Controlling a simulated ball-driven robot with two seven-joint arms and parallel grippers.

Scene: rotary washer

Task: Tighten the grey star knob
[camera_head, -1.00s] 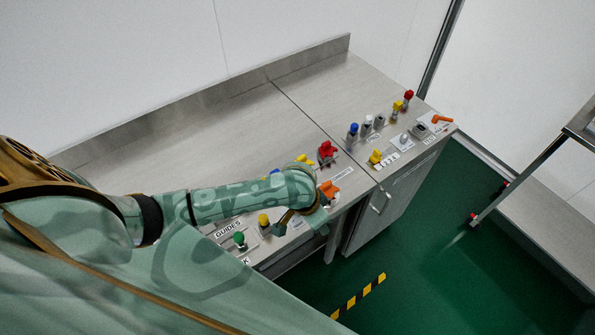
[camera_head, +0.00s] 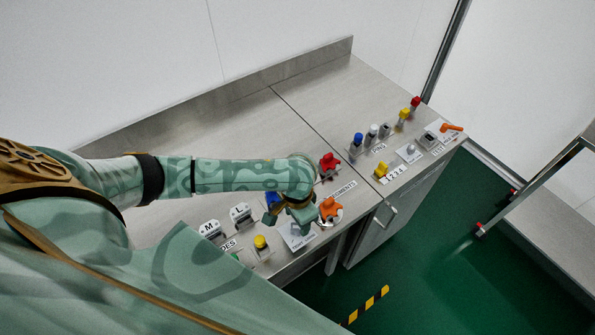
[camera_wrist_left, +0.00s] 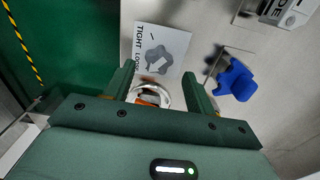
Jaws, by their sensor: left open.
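The grey star knob (camera_wrist_left: 157,56) shows in the left wrist view on a white label (camera_wrist_left: 175,40) with the words TIGHT and LOOSE. My left gripper (camera_wrist_left: 158,74) is open and empty, its fingertips pointing toward the label with the knob seen just beyond the gap between them. I cannot tell how high the fingers are above it. In the head view my left gripper (camera_head: 300,217) is over the front of the counter, and the label (camera_head: 298,238) shows just below it; the knob is not clear there. My right gripper is not in view.
An orange star knob (camera_head: 330,208) stands close to the right of my gripper. A blue knob (camera_wrist_left: 236,81) stands close on the other side. A red knob (camera_head: 330,162), a yellow knob (camera_head: 260,242) and levers M and L (camera_head: 241,215) are nearby. The rear counter is bare.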

